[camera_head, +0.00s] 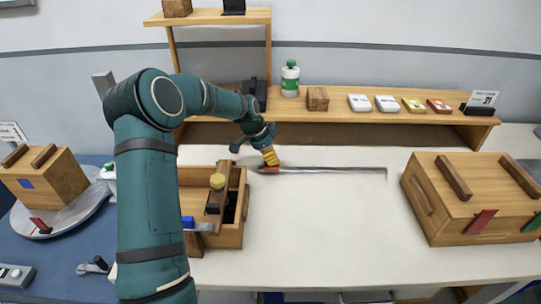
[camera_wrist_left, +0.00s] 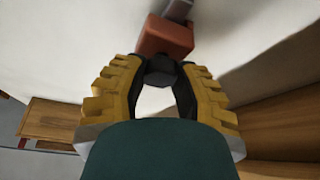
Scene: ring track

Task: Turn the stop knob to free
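A red block (camera_head: 271,170) sits at the left end of a thin grey rail (camera_head: 330,170) on the white table. In the left wrist view the red block (camera_wrist_left: 165,36) shows just beyond my left gripper (camera_wrist_left: 160,70). A small dark knob-like piece sits between its fingertips, against the red block. The fingers look closed on it, and they hide its sides and any marking. In the head view my left gripper (camera_head: 270,157) with yellow fingers points down at the red block. My right gripper is not in view.
A wooden crate (camera_head: 470,195) stands at right. A shelf (camera_head: 360,112) runs along the back. The middle front of the table is clear.

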